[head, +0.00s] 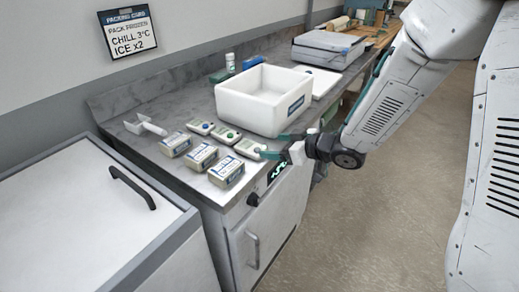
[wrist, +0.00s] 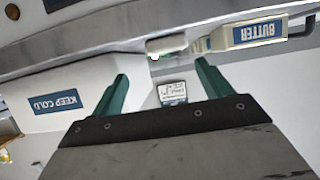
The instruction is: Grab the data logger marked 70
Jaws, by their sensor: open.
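Three small white data loggers lie in a row on the grey counter in the head view: the left one (head: 201,127), the middle one (head: 226,135) with a dark round button, and the right one (head: 249,148). Their markings are too small to read, so I cannot tell which is 70. My gripper (head: 272,146) is open, its green fingers at the counter's front edge, with the right logger close to the fingertips. In the wrist view, a pale logger end (wrist: 166,46) shows beyond my open gripper (wrist: 162,84). I see nothing held.
A white KEEP COLD box (head: 248,107) stands just behind the loggers. Three butter packs (head: 226,172) line the front edge, one also in the wrist view (wrist: 245,35). A white scoop (head: 145,125) lies left. A white chest (head: 85,205) is at left.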

